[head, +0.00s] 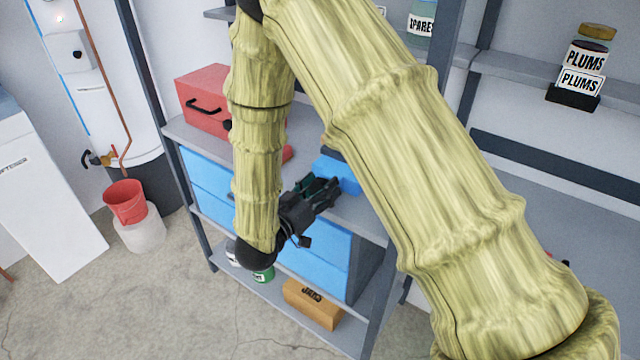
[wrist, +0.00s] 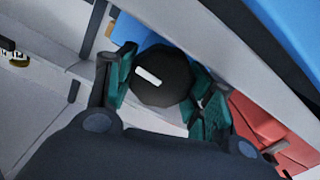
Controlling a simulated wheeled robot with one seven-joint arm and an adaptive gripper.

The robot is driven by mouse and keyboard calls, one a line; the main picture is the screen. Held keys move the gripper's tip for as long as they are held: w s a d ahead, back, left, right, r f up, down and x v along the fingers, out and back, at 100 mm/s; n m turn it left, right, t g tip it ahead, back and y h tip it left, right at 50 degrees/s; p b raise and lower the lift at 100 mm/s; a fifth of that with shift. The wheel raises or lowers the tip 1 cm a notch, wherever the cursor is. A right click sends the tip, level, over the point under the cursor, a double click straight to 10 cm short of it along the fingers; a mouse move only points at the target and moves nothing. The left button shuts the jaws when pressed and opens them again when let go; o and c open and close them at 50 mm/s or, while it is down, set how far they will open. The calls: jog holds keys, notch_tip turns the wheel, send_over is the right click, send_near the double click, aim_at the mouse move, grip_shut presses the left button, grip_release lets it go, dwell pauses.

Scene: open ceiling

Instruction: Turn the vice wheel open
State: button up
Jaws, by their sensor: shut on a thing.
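The vice is a blue block (head: 342,174) on the grey shelf top in the head view. Part of its blue body (wrist: 138,33) also shows in the wrist view. The vice wheel (wrist: 162,82) is a dark round knob with a white mark on its face, in the middle of the wrist view. My gripper (head: 318,190) reaches to the vice from the front. In the wrist view my gripper (wrist: 166,92) has its teal-padded fingers on either side of the wheel, shut on it. In the head view the wheel is hidden behind my gripper.
A red toolbox (head: 203,99) stands left of the vice on the same shelf top. Blue drawers (head: 315,245) lie below. A cardboard box (head: 313,304) sits on the bottom shelf. A red bucket (head: 125,202) is at the left. Bare floor (head: 170,300) lies in front.

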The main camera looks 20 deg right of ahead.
jog(key=o, duration=1)
jog(key=shift+a, duration=0.1)
jog(key=v, duration=1.2)
